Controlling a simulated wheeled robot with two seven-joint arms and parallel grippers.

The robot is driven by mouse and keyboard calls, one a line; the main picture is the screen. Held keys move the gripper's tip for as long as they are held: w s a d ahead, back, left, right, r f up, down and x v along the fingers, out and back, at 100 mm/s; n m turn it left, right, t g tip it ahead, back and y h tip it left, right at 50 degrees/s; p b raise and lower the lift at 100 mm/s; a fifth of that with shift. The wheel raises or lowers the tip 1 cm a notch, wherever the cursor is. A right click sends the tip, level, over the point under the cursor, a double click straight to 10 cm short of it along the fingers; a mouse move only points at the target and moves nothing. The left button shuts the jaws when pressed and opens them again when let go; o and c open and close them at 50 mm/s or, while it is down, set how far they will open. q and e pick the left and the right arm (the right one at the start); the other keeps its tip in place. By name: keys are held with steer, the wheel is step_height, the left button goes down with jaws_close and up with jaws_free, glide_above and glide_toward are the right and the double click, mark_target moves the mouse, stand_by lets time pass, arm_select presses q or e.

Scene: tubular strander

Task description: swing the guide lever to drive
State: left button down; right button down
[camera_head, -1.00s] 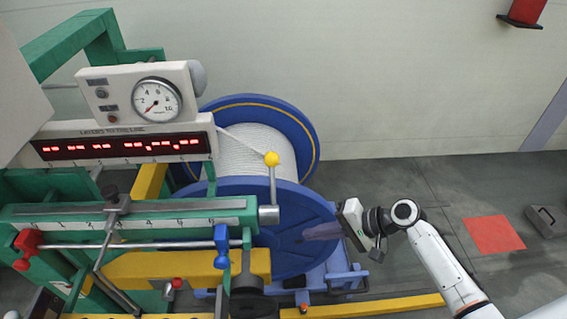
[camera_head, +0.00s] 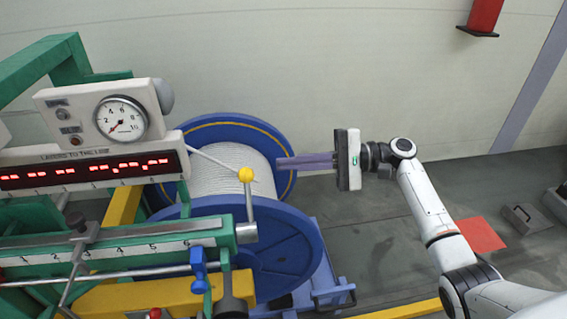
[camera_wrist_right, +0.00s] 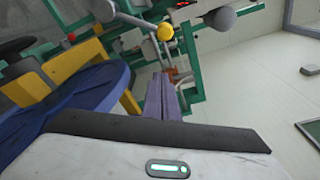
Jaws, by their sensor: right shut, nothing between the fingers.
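A lever with a yellow ball knob (camera_head: 246,175) stands upright at the right end of the green ruled rail (camera_head: 150,243). The knob also shows in the right wrist view (camera_wrist_right: 165,31), just beyond my fingertips. My right gripper (camera_head: 280,162) points left toward the knob. Its purple fingers are shut together with nothing between them. In the head view a small gap separates the fingertips from the knob, and they appear slightly higher. My left gripper is not in view.
A blue-flanged reel (camera_head: 285,240) of white strand is behind and below the lever. A blue clamp handle (camera_head: 198,275) hangs below the rail. A gauge panel (camera_head: 75,95) and red display (camera_head: 80,172) stand at left.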

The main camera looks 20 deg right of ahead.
steer(key=a+r+p, duration=0.1)
steer(key=a+p, duration=0.2)
steer(key=a, duration=0.4)
steer(key=shift+s+a+r, duration=0.2)
steer(key=shift+a, duration=0.2)
steer(key=shift+a, duration=0.1)
